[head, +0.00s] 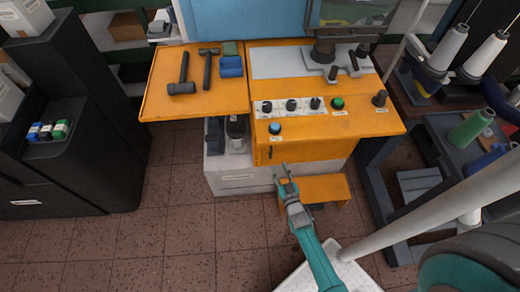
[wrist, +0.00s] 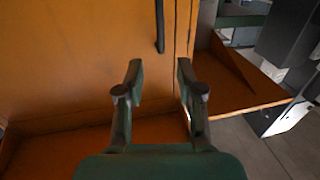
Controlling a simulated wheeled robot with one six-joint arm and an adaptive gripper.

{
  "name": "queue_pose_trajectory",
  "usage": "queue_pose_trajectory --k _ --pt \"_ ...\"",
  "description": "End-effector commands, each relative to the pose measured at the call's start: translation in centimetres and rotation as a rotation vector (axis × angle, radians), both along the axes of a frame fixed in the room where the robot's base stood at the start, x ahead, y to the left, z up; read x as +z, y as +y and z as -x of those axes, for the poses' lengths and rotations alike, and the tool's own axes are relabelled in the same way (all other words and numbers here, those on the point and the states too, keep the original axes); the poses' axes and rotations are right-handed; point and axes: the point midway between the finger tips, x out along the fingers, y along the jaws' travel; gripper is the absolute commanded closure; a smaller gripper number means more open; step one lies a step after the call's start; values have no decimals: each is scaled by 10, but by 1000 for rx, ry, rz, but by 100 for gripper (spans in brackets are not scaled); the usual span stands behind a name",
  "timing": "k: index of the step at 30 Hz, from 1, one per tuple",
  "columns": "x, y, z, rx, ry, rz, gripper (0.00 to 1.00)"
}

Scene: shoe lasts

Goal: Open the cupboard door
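The cupboard door (head: 315,150) is an orange panel in the front of the orange workbench, below its row of knobs. It looks shut. In the wrist view the door (wrist: 80,50) fills the upper left, with a dark upright bar handle (wrist: 159,25) near its right edge. The handle (head: 270,153) is a small dark mark at the door's left in the head view. My gripper (head: 281,172) is in front of the door, low and close to the handle. In the wrist view my gripper (wrist: 159,76) is open and empty, its fingers apart below the handle's lower end.
An orange step (head: 318,188) stands on the floor below the door. Hammers (head: 182,78) lie on the left worktop. A white-fronted base with an open shelf (head: 228,150) is left of the door. A dark rack with thread cones (head: 450,130) stands right. Tiled floor (head: 180,215) is clear at left.

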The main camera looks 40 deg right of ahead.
Motion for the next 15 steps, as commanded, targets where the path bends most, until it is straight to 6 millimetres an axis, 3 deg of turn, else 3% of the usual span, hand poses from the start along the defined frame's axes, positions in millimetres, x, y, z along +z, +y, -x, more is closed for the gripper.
queue_pose_trajectory --k 5,15 --pt "0 -6 -13 -1 -2 1 63" --pt "0 -28 -65 -1 -2 0 63"
